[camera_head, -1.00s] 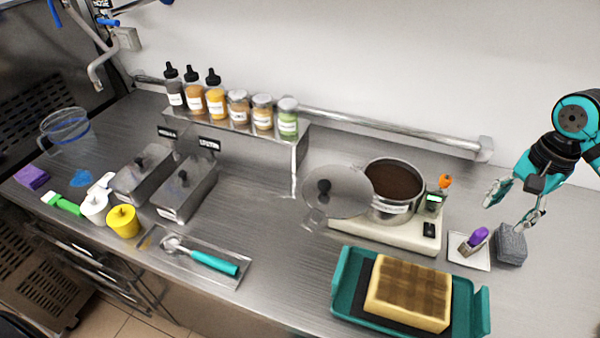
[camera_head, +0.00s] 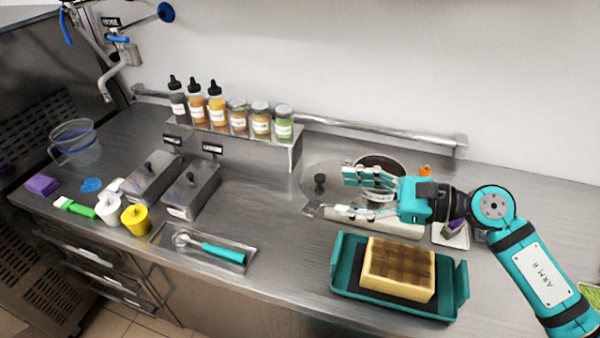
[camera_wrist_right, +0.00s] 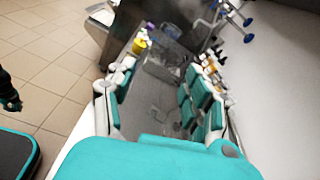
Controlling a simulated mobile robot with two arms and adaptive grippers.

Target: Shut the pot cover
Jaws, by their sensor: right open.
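The grey pot cover (camera_head: 312,172) stands open at the left side of the pot, tilted, with a black knob (camera_head: 320,184) on its face. The pot (camera_head: 380,160) holds something dark brown and sits on a pale base (camera_head: 385,228); my right gripper hides much of both. My right gripper (camera_head: 338,193) is open and points left, its fingers in front of the pot with the tips near the cover's right part. I cannot tell whether they touch it. The wrist view shows the two fingers apart (camera_wrist_right: 152,105). My left gripper does not show clearly in either view.
A teal tray (camera_head: 345,285) with a brown-topped block (camera_head: 400,262) lies in front of the pot. A scoop tray (camera_head: 165,238), metal tubs (camera_head: 190,195) and a bottle shelf (camera_head: 235,135) stand left.

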